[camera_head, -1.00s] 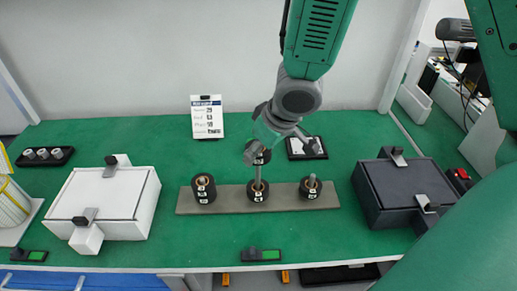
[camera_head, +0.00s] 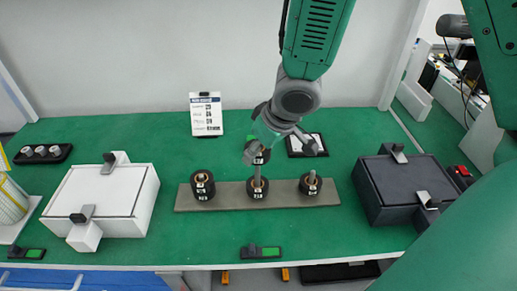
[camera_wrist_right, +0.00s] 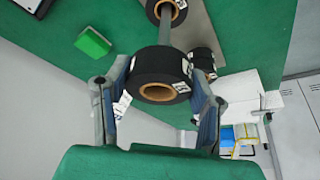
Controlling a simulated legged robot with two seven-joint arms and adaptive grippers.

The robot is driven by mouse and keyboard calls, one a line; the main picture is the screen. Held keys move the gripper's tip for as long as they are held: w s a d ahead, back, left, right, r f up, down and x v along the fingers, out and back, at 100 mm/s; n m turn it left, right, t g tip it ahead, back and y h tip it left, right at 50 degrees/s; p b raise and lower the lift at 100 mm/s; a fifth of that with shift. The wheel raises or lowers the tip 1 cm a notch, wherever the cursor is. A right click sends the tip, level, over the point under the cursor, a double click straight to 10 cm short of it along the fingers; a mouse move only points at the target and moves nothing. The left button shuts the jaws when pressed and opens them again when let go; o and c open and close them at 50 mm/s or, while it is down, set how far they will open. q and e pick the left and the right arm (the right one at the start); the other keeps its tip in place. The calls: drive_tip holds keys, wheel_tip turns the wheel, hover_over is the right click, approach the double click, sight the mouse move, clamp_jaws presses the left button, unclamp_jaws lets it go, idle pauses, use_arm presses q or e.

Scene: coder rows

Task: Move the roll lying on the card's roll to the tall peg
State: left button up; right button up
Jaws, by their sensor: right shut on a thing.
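My right gripper (camera_head: 270,149) is shut on a black roll (camera_head: 261,157) above the middle of the grey board (camera_head: 230,193). The tall peg (camera_head: 257,174) rises from the board's middle, just below the held roll, with another black roll (camera_head: 257,188) around its base. In the right wrist view the held roll (camera_wrist_right: 153,66) sits between both fingers, its tan core facing the camera. The tall peg (camera_wrist_right: 165,27) runs up to behind it; I cannot tell whether it enters the core. The white card (camera_head: 206,115) stands at the back. My left gripper is not in view.
Black rolls stand at the board's left (camera_head: 203,185) and right (camera_head: 310,184). A white box (camera_head: 105,200) is at the left and a dark box (camera_head: 395,190) at the right. A black-framed panel (camera_head: 306,146) lies behind the gripper. The green table's front middle is mostly clear.

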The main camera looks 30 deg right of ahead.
sight(259, 178)
drive_tip(key=shift+f+b, duration=3.65)
drive_tip(key=shift+f, duration=1.25)
idle(1.6)
drive_tip(key=o, duration=1.2)
drive_tip(key=shift+o, duration=0.2)
drive_tip(key=shift+s+r, duration=0.1)
drive_tip(key=shift+r, duration=0.15)
drive_tip(key=v, duration=1.1)
drive_tip(key=shift+r, duration=0.2)
